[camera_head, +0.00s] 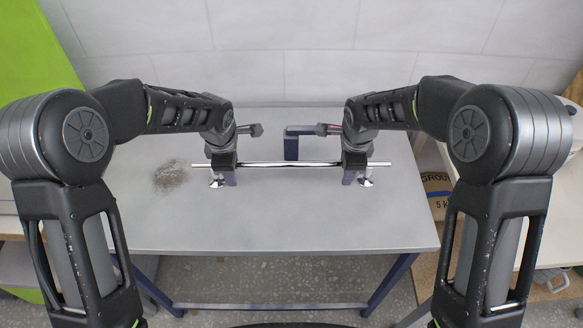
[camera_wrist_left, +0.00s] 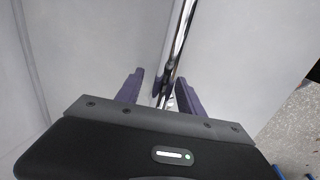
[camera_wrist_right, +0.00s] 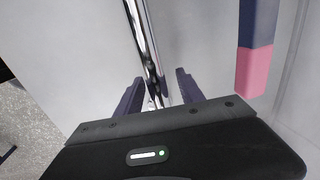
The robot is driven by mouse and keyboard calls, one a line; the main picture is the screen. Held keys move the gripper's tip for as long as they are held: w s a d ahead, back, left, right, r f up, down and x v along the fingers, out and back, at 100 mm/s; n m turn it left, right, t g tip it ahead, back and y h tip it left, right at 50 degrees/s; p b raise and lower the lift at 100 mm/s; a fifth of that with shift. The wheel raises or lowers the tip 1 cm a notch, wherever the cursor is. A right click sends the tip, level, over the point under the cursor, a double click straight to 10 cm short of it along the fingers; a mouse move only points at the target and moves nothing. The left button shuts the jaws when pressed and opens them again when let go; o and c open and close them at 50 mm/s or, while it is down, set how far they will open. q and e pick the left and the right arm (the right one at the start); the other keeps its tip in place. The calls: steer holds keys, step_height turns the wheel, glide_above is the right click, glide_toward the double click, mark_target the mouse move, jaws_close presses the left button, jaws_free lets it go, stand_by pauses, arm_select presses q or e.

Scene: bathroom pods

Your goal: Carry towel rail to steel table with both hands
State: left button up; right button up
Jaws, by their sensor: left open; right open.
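The chrome towel rail (camera_head: 290,164) lies left to right above the grey steel table (camera_head: 290,230), with round flanges at its feet on the tabletop. My left gripper (camera_head: 222,178) is over the rail near its left end. It is open, and in the left wrist view its fingers stand on either side of the rail (camera_wrist_left: 181,35). My right gripper (camera_head: 355,177) is over the rail near its right end. It is open, and in the right wrist view its fingers straddle the rail (camera_wrist_right: 148,45). Contact between fingers and rail cannot be made out.
A grey dusty patch (camera_head: 169,176) lies at left. A grout bag (camera_head: 437,190) is right of the table. The table's front is clear.

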arm_select(q)
steer(key=shift+f, duration=0.3)
arm_select(e)
steer(key=shift+f, duration=0.35)
arm_select(q)
steer(key=shift+c, duration=0.4)
arm_select(e)
steer(key=shift+c, duration=0.4)
arm_select(q)
jaws_close()
arm_select(e)
jaws_close()
steer(key=shift+r, duration=0.1)
